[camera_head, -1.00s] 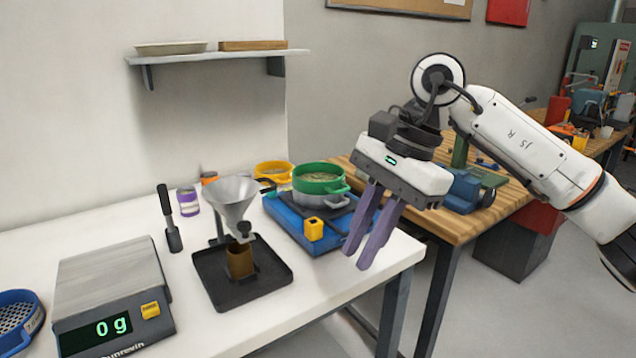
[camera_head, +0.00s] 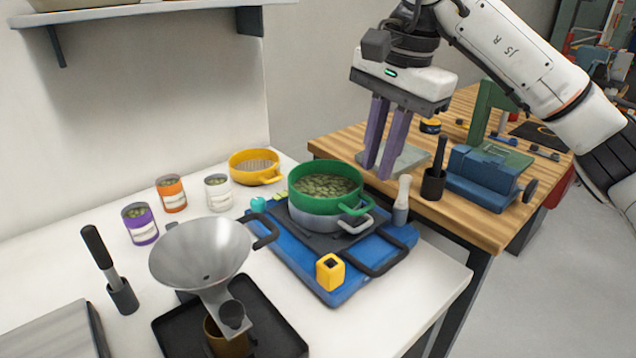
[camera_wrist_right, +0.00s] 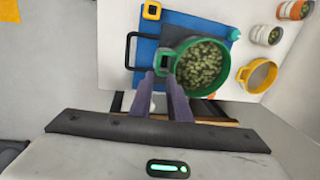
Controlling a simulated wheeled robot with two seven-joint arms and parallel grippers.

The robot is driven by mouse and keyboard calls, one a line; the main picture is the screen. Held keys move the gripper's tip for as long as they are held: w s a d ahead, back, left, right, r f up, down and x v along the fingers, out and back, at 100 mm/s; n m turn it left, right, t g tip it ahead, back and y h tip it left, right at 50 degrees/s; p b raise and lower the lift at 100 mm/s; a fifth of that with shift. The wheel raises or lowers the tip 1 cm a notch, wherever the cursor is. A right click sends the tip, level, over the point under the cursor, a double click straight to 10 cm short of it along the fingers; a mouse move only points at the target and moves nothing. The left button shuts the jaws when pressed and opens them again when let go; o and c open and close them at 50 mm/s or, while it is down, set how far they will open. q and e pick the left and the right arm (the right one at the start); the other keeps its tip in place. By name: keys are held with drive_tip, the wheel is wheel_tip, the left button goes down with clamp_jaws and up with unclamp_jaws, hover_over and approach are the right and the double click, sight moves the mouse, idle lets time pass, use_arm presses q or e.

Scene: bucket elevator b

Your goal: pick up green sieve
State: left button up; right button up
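The green sieve (camera_head: 325,202) holds green pellets and sits on a grey pan (camera_head: 330,222) on the blue tray (camera_head: 311,284). Its looped handle (camera_head: 356,209) points to the lower right. My right gripper (camera_head: 376,172) hangs to the right of the sieve, its two purple fingers pointing down with a gap between them. In the right wrist view the green sieve (camera_wrist_right: 202,38) lies just beyond the fingertips (camera_wrist_right: 161,79), which are apart with its handle near them. The right gripper is empty. My left gripper is out of view.
A metal funnel (camera_head: 202,252) on a black stand is at front left. A yellow sieve (camera_head: 255,180), several labelled cans, a yellow block (camera_head: 330,272) and a pestle (camera_head: 402,196) stand around. A wooden bench (camera_head: 470,220) with a blue vise (camera_head: 485,175) is at right.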

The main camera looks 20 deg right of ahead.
sight(368, 206)
drive_tip(key=shift+w+a+f, duration=0.1)
drive_tip(key=shift+w+f, duration=0.05)
drive_tip(key=shift+f, duration=1.25)
drive_tip(key=shift+w+a+f, duration=0.1)
drive_tip(key=shift+f, duration=1.35)
drive_tip(key=shift+w+f, duration=0.15)
drive_tip(key=shift+f, duration=1.25)
clamp_jaws()
